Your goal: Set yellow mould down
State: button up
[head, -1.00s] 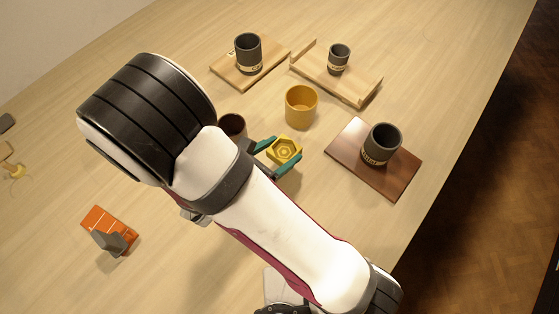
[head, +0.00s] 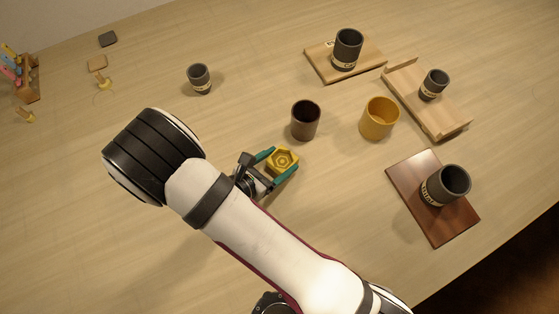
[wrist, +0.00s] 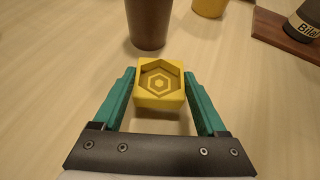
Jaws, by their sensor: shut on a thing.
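The yellow mould (head: 283,160) is a small block with a hexagon pattern sunk in its top. It sits level between the teal fingers of my gripper (head: 280,165), which is shut on it. In the wrist view the mould (wrist: 161,84) shows between both fingers, in front of a dark brown cup (wrist: 150,22). I cannot tell whether its underside touches the table (head: 215,255).
The brown cup (head: 305,121) stands just beyond the mould and a yellow cup (head: 379,118) to its right. Dark cups stand on a reddish-brown board (head: 408,187), a pale tray (head: 447,123) and a wooden board (head: 318,65). Another dark cup (head: 199,79) stands alone.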

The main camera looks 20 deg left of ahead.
jog(key=shift+f, duration=0.4)
